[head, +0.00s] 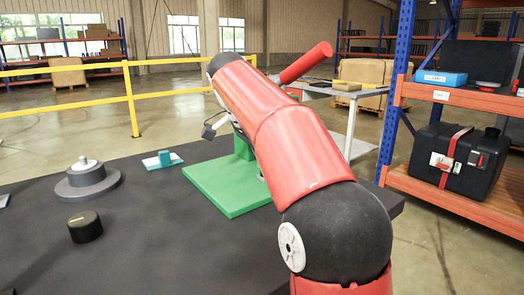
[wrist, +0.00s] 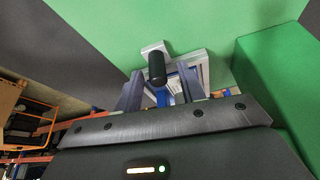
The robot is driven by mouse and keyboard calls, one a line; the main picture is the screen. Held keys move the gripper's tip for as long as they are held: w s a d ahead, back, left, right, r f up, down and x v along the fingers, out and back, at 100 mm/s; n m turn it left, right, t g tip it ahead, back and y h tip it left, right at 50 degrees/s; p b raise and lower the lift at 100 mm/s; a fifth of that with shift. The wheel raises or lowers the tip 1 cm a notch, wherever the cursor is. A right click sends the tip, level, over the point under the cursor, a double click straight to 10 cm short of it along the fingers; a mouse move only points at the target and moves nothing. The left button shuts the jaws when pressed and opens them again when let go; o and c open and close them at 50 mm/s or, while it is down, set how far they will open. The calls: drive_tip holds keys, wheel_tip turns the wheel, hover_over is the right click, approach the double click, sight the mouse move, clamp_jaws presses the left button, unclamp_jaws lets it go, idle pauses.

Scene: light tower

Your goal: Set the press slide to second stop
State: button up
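A green press-like fixture (head: 222,190) stands on the dark table, partly hidden behind my red arm. In the wrist view its green surface (wrist: 215,28) fills the top, with a green block (wrist: 278,85) at the right. A black cylindrical knob (wrist: 157,66) stands out from a pale grey piece (wrist: 200,62), with a blue strip (wrist: 162,96) below it. I cannot tell any stop marks. My gripper (wrist: 161,76) has its fingers apart on either side of the knob. Contact with the knob is unclear.
The dark table (head: 130,260) also holds a grey round base (head: 88,185) with a white knob, a black dial (head: 85,227) and a teal block (head: 165,157) on a pale plate. An orange-and-blue shelf (head: 450,195) stands at the right.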

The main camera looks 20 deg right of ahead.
drive_tip(key=v, duration=0.7)
drive_tip(key=shift+r, duration=0.15)
idle(0.3)
